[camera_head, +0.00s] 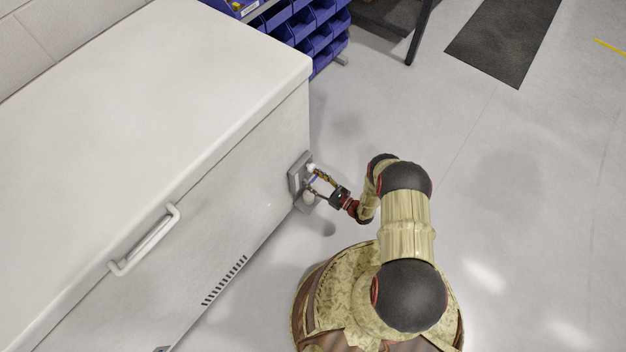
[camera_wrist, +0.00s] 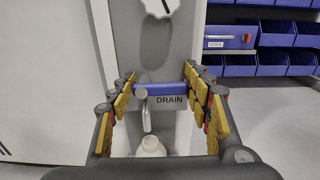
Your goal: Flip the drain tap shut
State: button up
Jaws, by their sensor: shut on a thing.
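The drain tap has a blue lever (camera_wrist: 165,89) lying crosswise in the wrist view, above a plate lettered DRAIN. Its grey spout (camera_wrist: 147,112) points down over a white bottle (camera_wrist: 150,147). My gripper (camera_wrist: 159,76) is shut on the blue lever, with a yellow-padded finger at each end of it. In the head view my gripper (camera_head: 314,180) reaches the grey tap fixture (camera_head: 298,170) on the end of the white chest, and the fingers partly hide the tap.
The white chest (camera_head: 150,90) with a bar handle (camera_head: 145,240) fills the left. A white scalloped knob (camera_wrist: 160,7) sits above the lever. Blue bins (camera_head: 318,32) stand behind. A dark mat (camera_head: 505,42) lies at the back; the floor to the right is clear.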

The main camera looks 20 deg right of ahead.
dwell(0.5)
jog(key=o, duration=1.2)
jog(key=v, duration=1.2)
jog(key=shift+f, duration=0.1)
